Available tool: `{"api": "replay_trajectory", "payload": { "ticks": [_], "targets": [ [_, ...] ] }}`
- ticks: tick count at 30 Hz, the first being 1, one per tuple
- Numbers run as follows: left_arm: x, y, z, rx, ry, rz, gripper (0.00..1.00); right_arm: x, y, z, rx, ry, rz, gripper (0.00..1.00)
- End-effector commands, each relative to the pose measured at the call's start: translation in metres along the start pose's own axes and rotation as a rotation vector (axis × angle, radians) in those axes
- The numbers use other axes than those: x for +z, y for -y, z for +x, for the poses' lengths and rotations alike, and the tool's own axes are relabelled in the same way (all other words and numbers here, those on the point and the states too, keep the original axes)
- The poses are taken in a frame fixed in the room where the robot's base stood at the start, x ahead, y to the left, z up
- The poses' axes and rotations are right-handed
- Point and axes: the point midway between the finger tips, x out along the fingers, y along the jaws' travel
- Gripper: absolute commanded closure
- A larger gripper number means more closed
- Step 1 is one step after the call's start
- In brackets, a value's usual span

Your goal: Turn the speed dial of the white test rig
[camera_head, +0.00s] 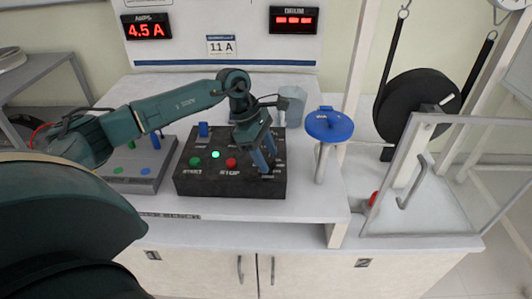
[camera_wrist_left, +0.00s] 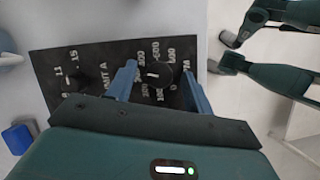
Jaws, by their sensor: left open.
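The white test rig (camera_head: 325,225) carries a black control box (camera_head: 205,180) with a green START button (camera_head: 194,161) and a red STOP button (camera_head: 231,163). In the left wrist view, the speed dial (camera_wrist_left: 155,74) is a black knob with a white mark, ringed by white numbers. My left gripper (camera_head: 268,165) is open over the right part of the box. In the wrist view its two fingers (camera_wrist_left: 158,82) stand either side of the dial. Whether they touch it cannot be told. In the head view the gripper hides the dial. My right gripper is not in view.
A second knob (camera_wrist_left: 80,83) sits on the box beside the dial. A grey-blue cup (camera_head: 293,105) stands behind the box. A blue-topped post (camera_head: 330,124) and a clear guard door (camera_head: 440,185) are to the right. Displays read 4.5 A (camera_head: 146,30) and dashes (camera_head: 294,20).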

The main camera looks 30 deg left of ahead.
Motion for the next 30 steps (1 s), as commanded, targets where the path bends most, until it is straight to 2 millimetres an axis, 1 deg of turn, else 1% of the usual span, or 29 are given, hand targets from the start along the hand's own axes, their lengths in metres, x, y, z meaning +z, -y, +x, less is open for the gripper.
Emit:
{"api": "replay_trajectory", "payload": {
  "ticks": [1,2,17,25,30],
  "targets": [
    [0.0,0.0001,0.0001,0.0,0.0,0.0,0.48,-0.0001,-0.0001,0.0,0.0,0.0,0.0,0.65],
    [0.0001,0.0001,0.0,0.0,0.0,0.0,0.51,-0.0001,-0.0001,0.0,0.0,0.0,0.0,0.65],
    [0.0002,0.0002,-0.0002,-0.001,0.001,0.0,0.92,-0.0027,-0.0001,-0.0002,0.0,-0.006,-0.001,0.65],
    [0.0002,0.0006,-0.0001,0.008,0.001,-0.022,0.93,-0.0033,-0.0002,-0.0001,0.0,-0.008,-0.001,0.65],
    [0.0,0.0012,0.0006,0.034,0.0,-0.086,0.93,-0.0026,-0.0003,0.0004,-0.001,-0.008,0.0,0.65]
  ]
}}
